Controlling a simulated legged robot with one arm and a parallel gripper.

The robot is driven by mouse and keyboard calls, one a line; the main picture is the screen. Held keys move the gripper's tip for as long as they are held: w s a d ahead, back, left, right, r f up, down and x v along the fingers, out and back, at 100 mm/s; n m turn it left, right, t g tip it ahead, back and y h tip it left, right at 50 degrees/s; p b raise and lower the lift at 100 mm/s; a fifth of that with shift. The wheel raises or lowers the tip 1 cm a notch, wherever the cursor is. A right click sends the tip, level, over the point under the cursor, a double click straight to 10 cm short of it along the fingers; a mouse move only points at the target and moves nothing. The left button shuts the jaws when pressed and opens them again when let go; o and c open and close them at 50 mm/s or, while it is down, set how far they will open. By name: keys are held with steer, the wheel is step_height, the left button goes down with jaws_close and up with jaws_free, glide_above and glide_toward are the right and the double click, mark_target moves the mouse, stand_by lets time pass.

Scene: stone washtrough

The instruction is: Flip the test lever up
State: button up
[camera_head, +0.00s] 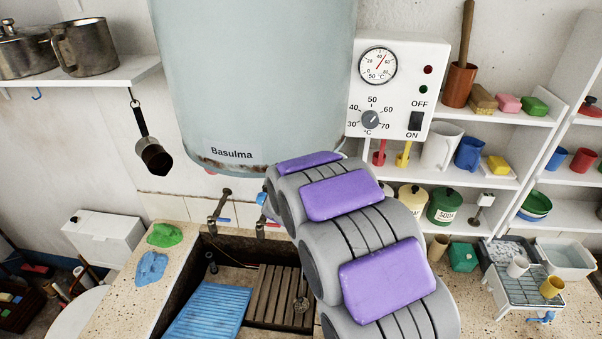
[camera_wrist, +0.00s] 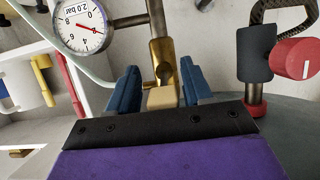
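My gripper (camera_wrist: 160,88) shows in the wrist view with its two blue fingers apart. A vertical brass pipe and fitting (camera_wrist: 163,50) stand between and beyond the fingers. A tan block (camera_wrist: 162,98) shows low in the gap; I cannot tell whether a finger touches it. A dark grey lever-like piece (camera_wrist: 255,54) stands right of the gripper, by a red knob (camera_wrist: 297,58). I cannot tell which piece is the test lever. In the head view the arm hides most of this area under the boiler (camera_head: 255,80).
A pressure gauge (camera_wrist: 82,25) is left of the fitting. A control box (camera_head: 397,85) with dial and switch hangs right of the boiler. Below is the stone trough (camera_head: 190,262) with taps (camera_head: 220,212). Crowded shelves (camera_head: 505,118) stand at right.

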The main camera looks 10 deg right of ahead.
steer(key=shift+s+a, duration=0.1)
steer(key=shift+a, duration=0.05)
steer(key=shift+s+a+r, duration=0.1)
steer(key=shift+s, duration=0.1)
steer(key=v, duration=1.6)
steer(key=shift+s+r+b, duration=0.2)
steer(key=shift+r+b, duration=0.05)
steer(key=shift+b, duration=0.05)
